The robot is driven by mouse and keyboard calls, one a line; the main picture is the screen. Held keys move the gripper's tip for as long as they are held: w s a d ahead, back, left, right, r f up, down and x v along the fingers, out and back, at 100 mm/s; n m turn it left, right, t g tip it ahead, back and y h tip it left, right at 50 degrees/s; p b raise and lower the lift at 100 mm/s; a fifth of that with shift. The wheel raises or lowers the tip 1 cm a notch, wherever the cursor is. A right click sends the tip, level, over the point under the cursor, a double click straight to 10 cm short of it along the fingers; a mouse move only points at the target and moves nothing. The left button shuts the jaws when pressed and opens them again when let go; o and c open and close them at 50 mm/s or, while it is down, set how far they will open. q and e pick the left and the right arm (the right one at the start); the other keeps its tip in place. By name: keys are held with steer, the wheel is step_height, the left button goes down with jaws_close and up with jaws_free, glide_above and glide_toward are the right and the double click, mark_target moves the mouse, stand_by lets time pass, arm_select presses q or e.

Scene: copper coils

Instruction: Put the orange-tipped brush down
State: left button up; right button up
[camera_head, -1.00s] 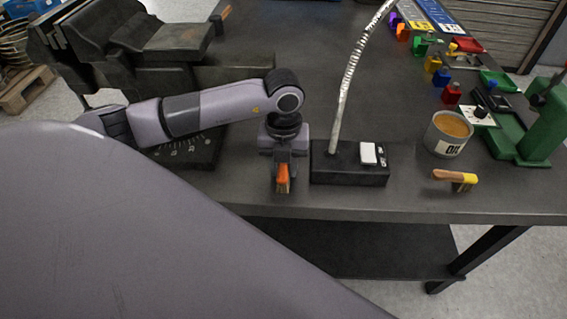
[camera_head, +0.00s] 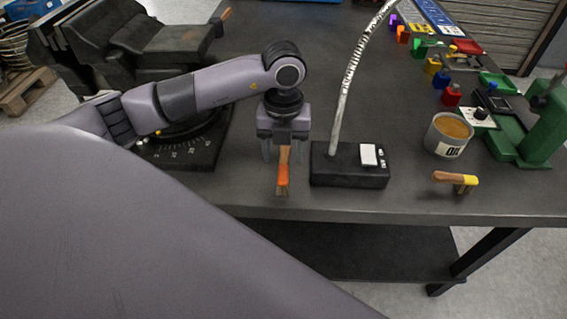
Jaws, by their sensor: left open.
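The orange-tipped brush (camera_head: 283,174) lies on the dark workbench (camera_head: 400,200) near its front edge, its orange band and bristles toward the edge and its wooden handle pointing away. My left gripper (camera_head: 285,157) is open above the handle end, pointing down, with one finger on each side of the brush and a gap to it. The handle's far end is partly hidden under the gripper. My right gripper is not in view.
A black lamp base (camera_head: 349,165) with a flexible neck stands just right of the brush. Farther right are an oil can (camera_head: 447,136), a yellow-tipped brush (camera_head: 456,180) and a green press (camera_head: 540,125). A vise (camera_head: 150,45) stands at the back left.

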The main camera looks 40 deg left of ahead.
mark_target(284, 165)
arm_select(q)
step_height(284, 165, up, 7)
stand_by(0.3)
stand_by(0.5)
